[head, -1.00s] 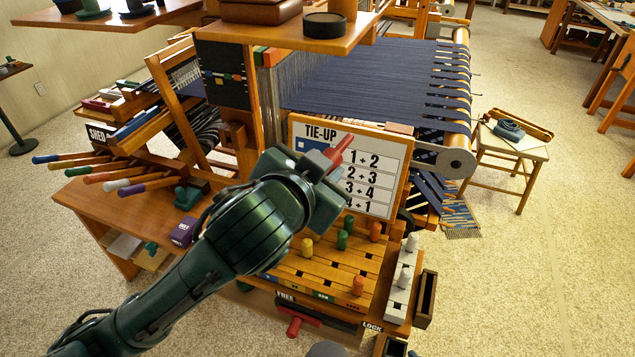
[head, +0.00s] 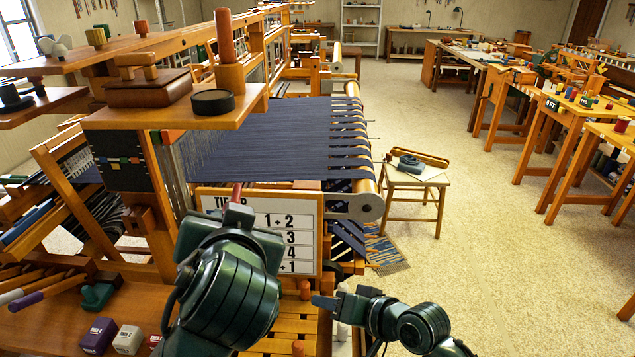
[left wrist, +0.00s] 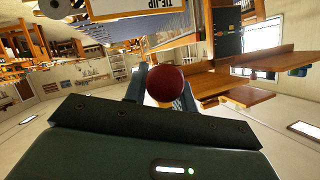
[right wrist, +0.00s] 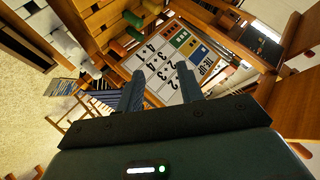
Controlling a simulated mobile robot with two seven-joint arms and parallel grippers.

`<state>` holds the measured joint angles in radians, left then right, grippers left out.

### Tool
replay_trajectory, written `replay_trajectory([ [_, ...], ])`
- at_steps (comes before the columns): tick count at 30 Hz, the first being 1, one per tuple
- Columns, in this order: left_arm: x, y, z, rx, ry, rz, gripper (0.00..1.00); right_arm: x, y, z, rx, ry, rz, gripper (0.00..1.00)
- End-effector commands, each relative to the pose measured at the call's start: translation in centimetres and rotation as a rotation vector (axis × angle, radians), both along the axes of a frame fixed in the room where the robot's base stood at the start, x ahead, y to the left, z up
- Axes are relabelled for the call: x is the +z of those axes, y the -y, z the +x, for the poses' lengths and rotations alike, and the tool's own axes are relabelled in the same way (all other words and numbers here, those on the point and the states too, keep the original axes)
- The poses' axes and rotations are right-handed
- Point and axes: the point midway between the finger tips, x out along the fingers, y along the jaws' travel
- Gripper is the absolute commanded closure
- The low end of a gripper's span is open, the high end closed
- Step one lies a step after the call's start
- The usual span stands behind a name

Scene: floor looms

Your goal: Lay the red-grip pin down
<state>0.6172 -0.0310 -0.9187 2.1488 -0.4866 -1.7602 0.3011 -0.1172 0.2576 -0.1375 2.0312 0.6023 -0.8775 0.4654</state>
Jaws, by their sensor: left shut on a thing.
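The red-grip pin (head: 237,194) shows in the head view as a red tip above my left gripper (head: 232,215), in front of the tie-up board. In the left wrist view its round dark-red end (left wrist: 165,83) sits between the fingers of my left gripper (left wrist: 160,90), which is shut on it. The rest of the pin is hidden by the gripper and wrist. My right gripper (head: 332,301) is low, right of the left arm, near the peg block. In the right wrist view its fingers (right wrist: 160,88) stand apart with nothing between them.
The tie-up board (head: 304,222) stands behind my left gripper. The slotted peg block (head: 283,327) with orange pegs is below. A shelf (head: 190,112) with a box and black disc overhangs at upper left. Small boxes (head: 128,339) stand on the bench at lower left. A stool (head: 415,178) stands right.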

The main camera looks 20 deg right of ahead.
Motion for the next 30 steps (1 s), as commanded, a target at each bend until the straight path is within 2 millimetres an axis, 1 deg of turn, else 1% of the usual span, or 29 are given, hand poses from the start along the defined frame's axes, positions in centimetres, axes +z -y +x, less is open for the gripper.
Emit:
replay_trajectory([
  [1,0.0,0.0,0.0,0.0,0.001,0.0,1.0,3.0,-0.2,1.5,0.01,-0.002,0.067,0.63],
  [2,0.0,0.0,0.0,0.0,0.001,0.0,1.0,4.6,-0.4,2.1,0.02,-0.017,0.108,0.63],
  [3,0.0,0.0,0.0,0.0,0.001,0.0,1.0,6.8,-0.7,2.7,0.035,-0.034,0.163,0.63],
  [5,0.0,0.0,0.0,0.0,0.001,0.0,1.0,10.1,-1.1,3.4,0.067,-0.062,0.237,0.63],
  [6,0.0,0.0,0.0,0.0,0.001,0.0,1.0,12.3,-1.4,3.6,0.092,-0.082,0.281,0.63],
  [8,0.0,0.0,0.0,0.0,0.001,0.0,1.0,15.6,-1.8,3.5,0.133,-0.113,0.336,0.63],
  [9,0.0,0.0,0.0,0.0,0.001,0.0,1.0,17.5,-2.0,3.3,0.161,-0.134,0.363,0.63],
  [12,0.0,0.0,0.0,0.0,0.001,0.0,1.0,21.9,-2.4,2.4,0.229,-0.184,0.411,0.63],
  [15,0.0,0.0,0.0,-0.001,0.001,0.0,1.0,25.0,-2.6,1.2,0.284,-0.225,0.434,0.63],
  [18,0.0,0.0,0.0,0.0,0.001,0.0,1.0,26.9,-2.6,0.2,0.32,-0.253,0.44,0.63],
  [21,0.0,0.0,0.0,0.0,0.001,0.0,1.0,27.7,-2.7,-0.3,0.338,-0.269,0.441,0.63],
  [26,0.0,0.0,0.0,0.0,0.001,0.0,1.0,27.5,-3.8,0.0,0.345,-0.278,0.445,0.63],
  [30,0.0,0.0,0.0,0.0,0.001,0.0,1.0,26.7,-5.8,0.8,0.346,-0.278,0.445,0.63],
])
